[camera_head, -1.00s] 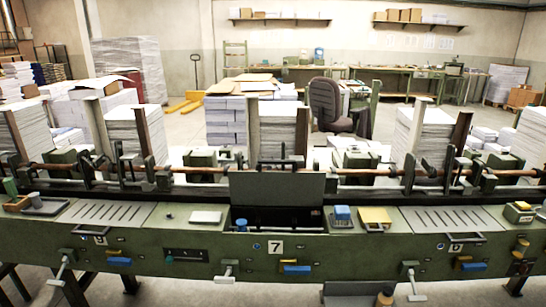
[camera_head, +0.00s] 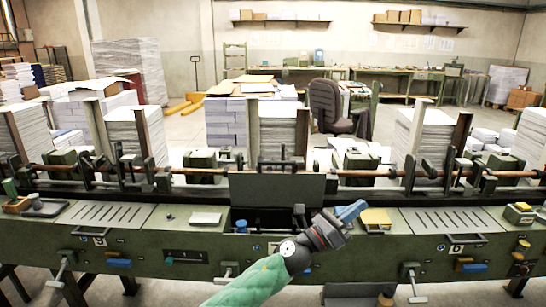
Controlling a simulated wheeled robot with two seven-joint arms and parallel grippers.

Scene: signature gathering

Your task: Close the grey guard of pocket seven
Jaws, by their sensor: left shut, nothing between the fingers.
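The grey guard (camera_head: 265,188) of pocket seven stands raised, nearly upright, behind a dark open recess (camera_head: 265,214) at the middle of the green machine. The number plate below the recess is mostly hidden by my left arm. My left gripper (camera_head: 352,211) is in front of the machine, just right of the recess and below the guard's right edge. My right gripper is not in view.
Slotted covers lie flat on the neighbouring pockets, left (camera_head: 105,214) and right (camera_head: 448,220). A yellow box (camera_head: 376,219) sits close to the right of my gripper. A rail and paper stacks (camera_head: 278,135) stand behind the guard.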

